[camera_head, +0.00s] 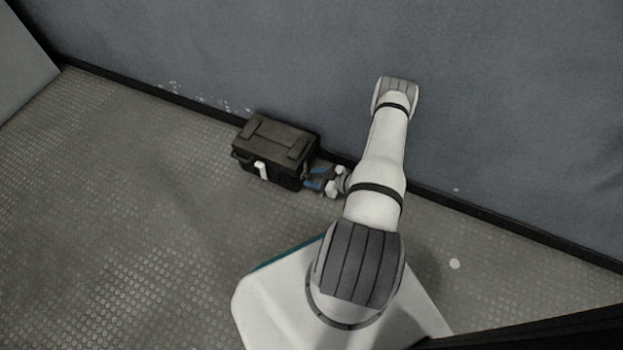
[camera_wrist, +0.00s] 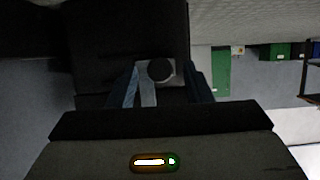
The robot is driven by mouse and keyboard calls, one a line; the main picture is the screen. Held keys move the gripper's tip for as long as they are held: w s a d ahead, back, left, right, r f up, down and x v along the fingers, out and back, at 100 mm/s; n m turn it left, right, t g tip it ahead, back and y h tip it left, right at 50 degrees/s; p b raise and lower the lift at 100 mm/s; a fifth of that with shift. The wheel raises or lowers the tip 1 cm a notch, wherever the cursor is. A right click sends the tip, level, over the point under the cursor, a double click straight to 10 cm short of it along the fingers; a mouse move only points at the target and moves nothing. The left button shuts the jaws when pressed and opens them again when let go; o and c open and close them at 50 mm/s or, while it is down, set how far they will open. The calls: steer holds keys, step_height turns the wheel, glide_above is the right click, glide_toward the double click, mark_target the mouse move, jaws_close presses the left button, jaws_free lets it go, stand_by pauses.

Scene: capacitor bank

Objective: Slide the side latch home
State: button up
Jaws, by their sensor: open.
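A dark case (camera_head: 275,140) with a lid and a white front clasp (camera_head: 262,171) stands on the floor against the wall. My gripper (camera_head: 307,179), with blue fingers, is at the case's right side, low near the floor. In the wrist view, the side latch shows as a round dark knob (camera_wrist: 160,70) on a light grey plate (camera_wrist: 147,92) against the dark case side (camera_wrist: 125,35). My fingers are open, one on each side of the knob. I cannot tell whether either finger touches it. The lower part of the latch is hidden by my gripper's body.
The grey wall (camera_head: 330,60) with a dark skirting runs close behind the case and my arm. The textured floor (camera_head: 120,220) is clear to the left and front. In the wrist view, green boxes (camera_wrist: 277,51) and a dark rack (camera_wrist: 311,75) show at far right.

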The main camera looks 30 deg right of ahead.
steer(key=shift+w+a+f, duration=0.15)
steer(key=shift+w+a, duration=0.05)
steer(key=shift+w, duration=0.05)
steer(key=shift+c, duration=0.6)
jaws_close()
